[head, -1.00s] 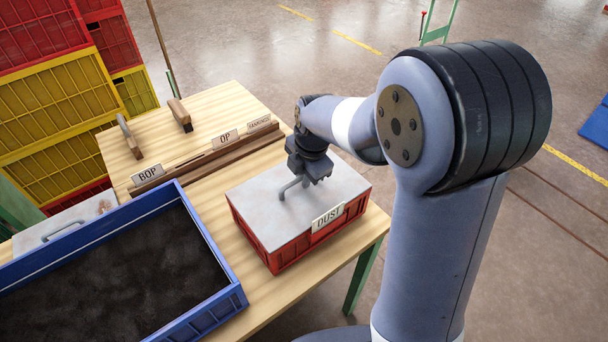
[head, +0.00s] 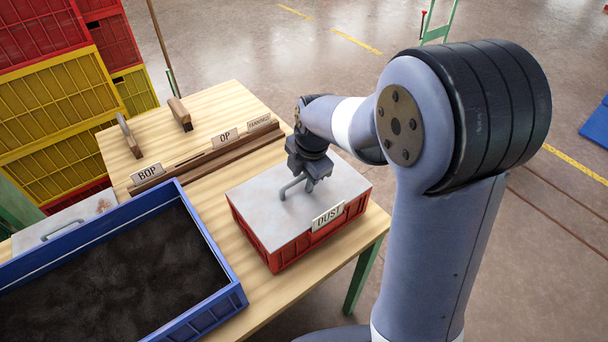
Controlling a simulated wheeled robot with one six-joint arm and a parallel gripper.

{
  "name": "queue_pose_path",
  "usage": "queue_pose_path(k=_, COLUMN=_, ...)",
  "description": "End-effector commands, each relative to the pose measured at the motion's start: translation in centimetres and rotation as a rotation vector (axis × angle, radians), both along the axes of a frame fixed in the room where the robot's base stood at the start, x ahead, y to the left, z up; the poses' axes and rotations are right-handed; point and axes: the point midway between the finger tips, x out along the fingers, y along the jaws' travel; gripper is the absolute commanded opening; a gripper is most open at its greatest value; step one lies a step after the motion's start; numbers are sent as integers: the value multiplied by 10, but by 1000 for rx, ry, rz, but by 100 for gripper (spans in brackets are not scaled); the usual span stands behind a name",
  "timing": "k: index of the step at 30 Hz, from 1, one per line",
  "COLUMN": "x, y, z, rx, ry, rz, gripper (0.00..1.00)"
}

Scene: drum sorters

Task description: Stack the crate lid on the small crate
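The crate lid (head: 262,212) is a grey, scuffed metal plate with a bent-bar handle (head: 291,187). It lies flat on top of the small red crate (head: 290,262), and its edges look roughly in line with the crate's rim. The crate bears a "DUST" label (head: 328,216) on its front right side. My gripper (head: 314,182) is down over the lid at the handle and hides the handle's far end. Whether its fingers are closed on the handle or apart is not clear from this angle.
A blue crate (head: 222,306) of dark material stands left of the small crate. Another grey plate with a handle (head: 88,214) lies behind it. Label strips with "BOP" (head: 147,173) and "OP" (head: 225,138), and brushes (head: 180,114), are at the back of the wooden table (head: 225,98).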

Motion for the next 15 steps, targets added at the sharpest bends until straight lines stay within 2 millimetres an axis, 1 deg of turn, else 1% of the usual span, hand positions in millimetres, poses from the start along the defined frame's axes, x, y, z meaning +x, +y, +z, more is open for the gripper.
queue_pose_path(k=2, x=-1, y=0, z=1, rx=0, ry=2, rz=0, gripper=37)
queue_pose_path(k=5, x=-1, y=-1, z=9, rx=0, ry=-1, rz=0, gripper=37)
queue_pose_path(k=8, x=-4, y=-3, z=25, rx=1, ry=-4, rz=0, gripper=37)
queue_pose_path(k=15, x=-11, y=-8, z=74, rx=1, ry=-5, rz=0, gripper=37)
